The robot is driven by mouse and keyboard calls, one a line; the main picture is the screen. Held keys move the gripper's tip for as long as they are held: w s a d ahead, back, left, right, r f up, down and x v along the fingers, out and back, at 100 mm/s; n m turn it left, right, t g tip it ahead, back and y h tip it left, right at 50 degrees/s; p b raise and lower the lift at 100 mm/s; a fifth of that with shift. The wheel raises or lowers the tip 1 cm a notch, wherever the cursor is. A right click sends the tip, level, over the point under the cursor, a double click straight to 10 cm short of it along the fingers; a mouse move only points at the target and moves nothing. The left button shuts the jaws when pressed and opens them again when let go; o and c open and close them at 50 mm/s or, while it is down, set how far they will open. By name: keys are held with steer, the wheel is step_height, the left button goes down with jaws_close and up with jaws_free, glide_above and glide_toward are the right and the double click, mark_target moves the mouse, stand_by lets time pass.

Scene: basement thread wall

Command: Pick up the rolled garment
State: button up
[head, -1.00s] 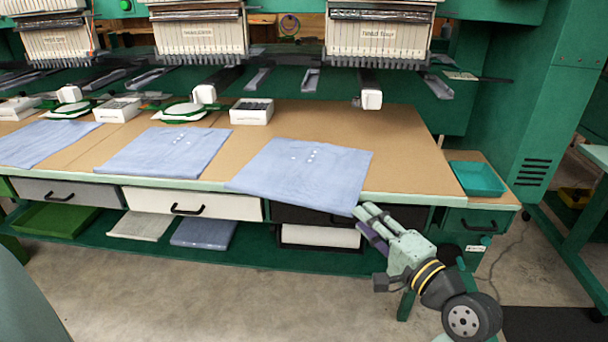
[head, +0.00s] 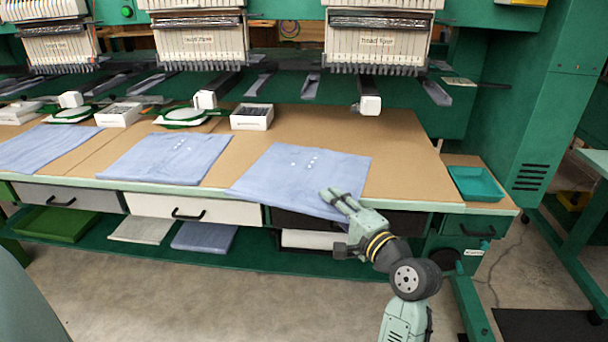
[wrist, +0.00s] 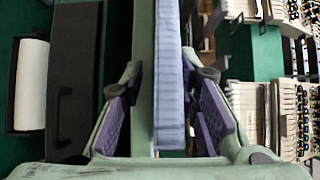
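No garment on the table looks rolled. My gripper (head: 335,195) is at this garment's front right part in the head view. In the wrist view my gripper (wrist: 166,78) is open, its purple pads apart. The blue garment (wrist: 169,60) shows edge-on as a narrow strip between the fingers, beside the pale green table edge (wrist: 143,40). I see a gap to the left pad; contact at the right cannot be told.
A white roll (head: 308,239) sits in a dark holder under the table; it also shows in the wrist view (wrist: 31,85). Other flat blue garments (head: 165,157) lie to the left. Embroidery heads (head: 375,42) hang above. A teal tray (head: 476,184) stands at the right.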

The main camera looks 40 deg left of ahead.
steer(key=shift+c, duration=0.5)
jaws_close()
